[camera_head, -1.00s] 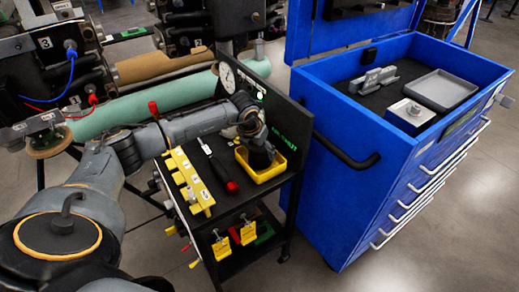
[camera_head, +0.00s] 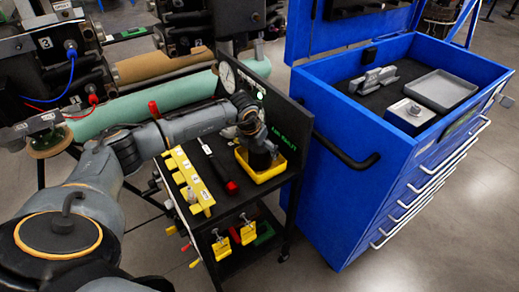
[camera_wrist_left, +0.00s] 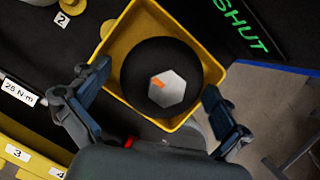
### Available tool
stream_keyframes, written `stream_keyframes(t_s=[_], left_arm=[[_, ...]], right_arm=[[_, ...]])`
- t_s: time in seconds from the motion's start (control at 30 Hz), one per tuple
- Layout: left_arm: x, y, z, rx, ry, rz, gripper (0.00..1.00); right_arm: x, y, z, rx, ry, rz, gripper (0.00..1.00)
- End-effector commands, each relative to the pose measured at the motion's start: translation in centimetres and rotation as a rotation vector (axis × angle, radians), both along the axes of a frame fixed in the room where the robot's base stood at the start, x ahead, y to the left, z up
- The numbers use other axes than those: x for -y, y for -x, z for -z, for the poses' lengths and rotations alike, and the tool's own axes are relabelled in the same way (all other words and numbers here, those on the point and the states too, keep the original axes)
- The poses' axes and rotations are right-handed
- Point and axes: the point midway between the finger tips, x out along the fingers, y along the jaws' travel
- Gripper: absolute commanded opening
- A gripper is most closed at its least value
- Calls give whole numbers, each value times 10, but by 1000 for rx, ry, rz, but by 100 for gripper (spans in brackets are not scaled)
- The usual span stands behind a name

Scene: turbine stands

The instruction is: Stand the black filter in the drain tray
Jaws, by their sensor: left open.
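The black filter (camera_wrist_left: 165,72) stands in the yellow drain tray (camera_wrist_left: 113,52), seen from above in the left wrist view. It is round and black with a light hexagon and an orange mark on top. My left gripper (camera_wrist_left: 150,118) is open, with one finger on each side of the filter's lower edge in that view and gaps between. In the head view my left gripper (camera_head: 257,147) is over the yellow tray (camera_head: 265,177), and its fingers and the filter are hard to tell apart. My right gripper is not in view.
An upright black panel with a gauge (camera_head: 227,76) stands behind. A blue tool cabinet (camera_head: 345,190) is to the right.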

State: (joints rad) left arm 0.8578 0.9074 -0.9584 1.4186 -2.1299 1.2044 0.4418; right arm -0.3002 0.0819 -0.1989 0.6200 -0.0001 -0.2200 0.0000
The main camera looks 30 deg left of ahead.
Motion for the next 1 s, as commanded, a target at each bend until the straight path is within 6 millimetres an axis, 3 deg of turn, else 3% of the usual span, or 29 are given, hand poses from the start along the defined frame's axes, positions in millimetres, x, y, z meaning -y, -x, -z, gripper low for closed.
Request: stream_keyframes(t_s=[0.63,1.0], left_arm=[[0,18,-53,1,1,0,100],[0,21,-60,0,0,0,100]], right_arm=[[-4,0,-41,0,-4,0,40],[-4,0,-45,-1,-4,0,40]])
